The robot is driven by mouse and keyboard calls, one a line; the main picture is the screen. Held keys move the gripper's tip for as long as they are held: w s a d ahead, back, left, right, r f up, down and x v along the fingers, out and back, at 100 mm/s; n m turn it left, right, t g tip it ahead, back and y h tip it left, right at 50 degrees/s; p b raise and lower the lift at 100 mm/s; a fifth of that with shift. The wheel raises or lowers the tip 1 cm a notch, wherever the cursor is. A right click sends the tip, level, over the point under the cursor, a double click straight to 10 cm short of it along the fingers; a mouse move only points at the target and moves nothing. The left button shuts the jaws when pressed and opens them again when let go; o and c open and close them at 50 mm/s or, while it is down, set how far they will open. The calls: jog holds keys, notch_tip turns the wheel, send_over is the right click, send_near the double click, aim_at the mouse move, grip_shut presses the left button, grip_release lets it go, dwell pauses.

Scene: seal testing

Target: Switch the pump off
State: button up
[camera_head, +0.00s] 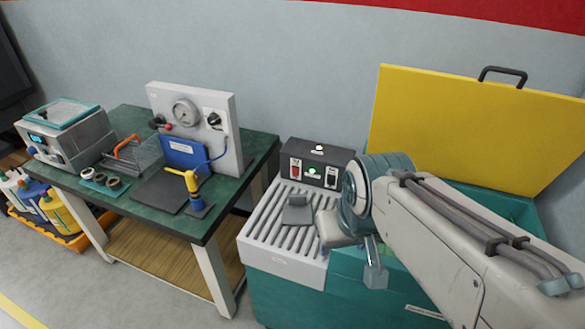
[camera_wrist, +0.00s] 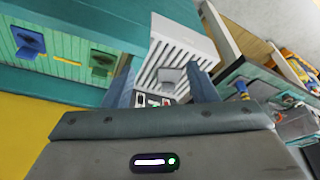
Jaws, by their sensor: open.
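A dark control box (camera_head: 313,165) stands at the back of the white slatted top, against the wall. The switch positions are too small to read. In the wrist view part of the box (camera_wrist: 154,100) shows between the fingers, its lower part hidden by my gripper body. My gripper (camera_wrist: 163,88) is open and empty, its fingers apart. In the head view it is beside and in front of the box, over the teal cabinet, partly hidden by my arm.
A grey plate (camera_head: 297,210) lies on the white slatted top (camera_head: 262,236). A raised yellow lid (camera_head: 465,130) stands behind my arm at the right. The green-topped table (camera_head: 129,121) at the left holds a gauge panel (camera_head: 198,100), a wire basket and a yellow-blue tool.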

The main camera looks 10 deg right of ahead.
grip_shut()
dwell(1.5)
